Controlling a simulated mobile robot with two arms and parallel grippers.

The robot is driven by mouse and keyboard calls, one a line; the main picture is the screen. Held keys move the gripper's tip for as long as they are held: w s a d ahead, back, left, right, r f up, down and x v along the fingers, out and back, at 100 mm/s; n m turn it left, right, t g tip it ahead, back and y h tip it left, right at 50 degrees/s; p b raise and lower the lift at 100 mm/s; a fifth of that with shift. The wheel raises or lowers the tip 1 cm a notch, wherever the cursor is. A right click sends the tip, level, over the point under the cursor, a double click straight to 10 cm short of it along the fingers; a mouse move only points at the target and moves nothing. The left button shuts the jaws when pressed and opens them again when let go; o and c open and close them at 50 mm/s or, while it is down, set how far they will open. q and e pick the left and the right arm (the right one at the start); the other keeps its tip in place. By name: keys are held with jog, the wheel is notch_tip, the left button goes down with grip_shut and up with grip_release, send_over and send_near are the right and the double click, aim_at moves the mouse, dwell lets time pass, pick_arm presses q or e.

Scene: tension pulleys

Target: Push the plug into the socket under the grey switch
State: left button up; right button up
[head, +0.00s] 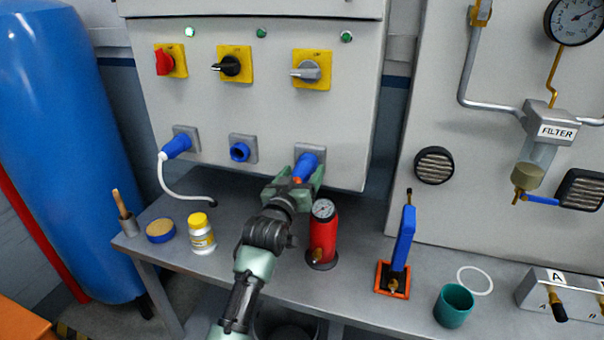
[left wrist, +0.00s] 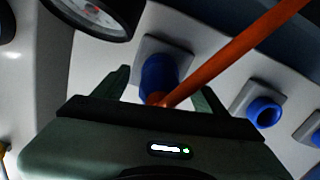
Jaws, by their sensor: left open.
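The grey switch (head: 307,70) sits on a yellow plate at the right of the cabinet's switch row. In the socket (head: 318,152) below it is a blue plug (head: 308,164) with an orange end; how deep it sits I cannot tell. In the left wrist view the plug (left wrist: 160,75) stands against its grey socket plate (left wrist: 148,47), and an orange cable (left wrist: 235,48) runs from its back. My left gripper (head: 302,178) is open, with its fingers on either side of the plug; it also shows in the left wrist view (left wrist: 163,92). My right gripper is not in view.
An empty blue socket (head: 240,151) is under the black switch, and a plug with white cable (head: 177,146) is under the red switch. A red cylinder with gauge (head: 322,232) stands close to my left arm. A yellow-capped bottle (head: 201,235) and a blue-handled tool (head: 403,242) stand on the bench.

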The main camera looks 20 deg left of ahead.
pick_arm(q)
jog(key=s+f+m+g, duration=0.1)
jog(key=s+f+g, duration=0.4)
jog(key=s+f, duration=0.75)
jog(key=s+f+m+g+b, duration=0.15)
jog(key=s+f+g, duration=0.35)
jog(key=s, duration=1.4)
jog(key=s+f+m+g, duration=0.2)
jog(key=s+f+g, duration=0.2)
jog(key=s+f, duration=0.75)
jog(key=s+f+g, duration=0.1)
jog(key=s+f, duration=0.2)
jog(key=f, duration=0.9)
jog(key=s+f+g, duration=0.1)
jog(key=s+f, duration=0.1)
jog(key=f, duration=0.9)
jog(key=s+a+f, duration=0.2)
jog(key=s+f, duration=0.6)
jog(key=s+a+f+g, duration=0.1)
jog(key=s+f, duration=0.7)
jog(key=s, duration=0.1)
jog(key=shift+a+y, duration=0.3)
jog(key=shift+a, duration=0.1)
